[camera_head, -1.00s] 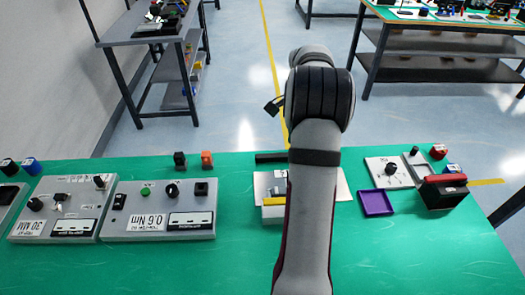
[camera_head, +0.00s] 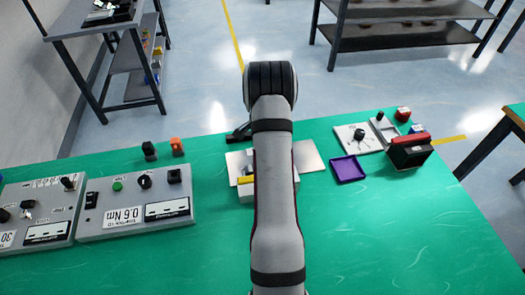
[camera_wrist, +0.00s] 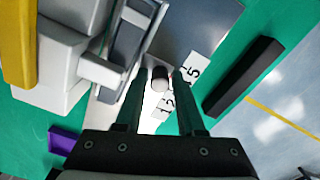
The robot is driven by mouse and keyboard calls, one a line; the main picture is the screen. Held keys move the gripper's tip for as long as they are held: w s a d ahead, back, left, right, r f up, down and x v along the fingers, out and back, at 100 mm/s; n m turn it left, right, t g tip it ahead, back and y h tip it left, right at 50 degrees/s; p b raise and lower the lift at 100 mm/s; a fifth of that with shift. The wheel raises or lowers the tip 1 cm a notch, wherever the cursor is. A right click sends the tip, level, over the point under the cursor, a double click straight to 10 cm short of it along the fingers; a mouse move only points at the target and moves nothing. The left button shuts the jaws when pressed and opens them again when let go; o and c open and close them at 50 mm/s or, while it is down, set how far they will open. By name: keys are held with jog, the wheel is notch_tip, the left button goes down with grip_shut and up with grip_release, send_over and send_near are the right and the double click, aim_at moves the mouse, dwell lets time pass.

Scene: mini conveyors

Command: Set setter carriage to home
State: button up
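The setter is a pale device with a yellow bar (camera_head: 245,180), mostly hidden behind my arm in the head view. In the wrist view its white body (camera_wrist: 65,60) and a grey rail (camera_wrist: 130,35) lie at upper left. A small dark-topped knob (camera_wrist: 160,74), which may be the carriage's handle, stands beside white number labels (camera_wrist: 194,70). My gripper (camera_wrist: 160,82) is open, its two fingers apart on either side of the knob in the picture. I cannot tell whether they touch it or how far above they are. The head view hides my gripper.
A black bar (camera_wrist: 243,76) lies right of the fingers in the wrist view. A purple tray (camera_head: 348,169) and a red-and-black box (camera_head: 410,150) stand right of the setter. Grey control panels (camera_head: 138,203) are at left. The front of the green table is clear.

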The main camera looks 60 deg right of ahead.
grip_shut()
dwell(1.3)
